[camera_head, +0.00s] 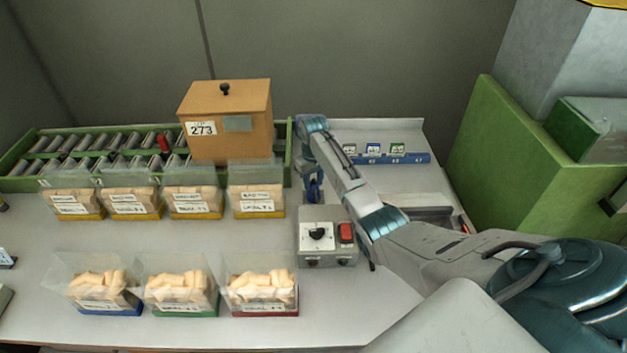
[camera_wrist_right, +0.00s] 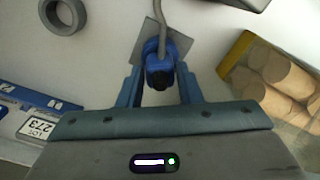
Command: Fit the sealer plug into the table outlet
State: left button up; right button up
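The sealer plug (camera_wrist_right: 160,72) is blue with a dark end and a grey cable (camera_wrist_right: 178,35). In the right wrist view it sits between the two blue fingers of my right gripper (camera_wrist_right: 160,80), which appear closed against its sides. A tilted grey square plate (camera_wrist_right: 143,48) shows just behind the plug; whether it is the outlet, and whether the plug touches it, I cannot tell. In the head view my right gripper (camera_head: 315,190) points down at the table behind the grey sealer box (camera_head: 327,250), mostly hidden by its own arm. My left gripper is out of view.
Clear-fronted bins of corks (camera_head: 180,293) stand in two rows left of the sealer box. A wooden box (camera_head: 228,100) marked 273 sits on the green roller conveyor (camera_head: 60,182). A blue label rack (camera_head: 395,158) lies at the back right. A grey ring (camera_wrist_right: 63,15) lies near the plug.

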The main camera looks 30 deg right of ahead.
jog(key=o, duration=0.3)
jog(key=shift+r, duration=0.1)
jog(key=shift+o, duration=0.2)
jog(key=shift+r, duration=0.1)
notch_tip(320, 180, up, 11)
jog(key=b, duration=0.2)
jog(key=shift+f, duration=0.2)
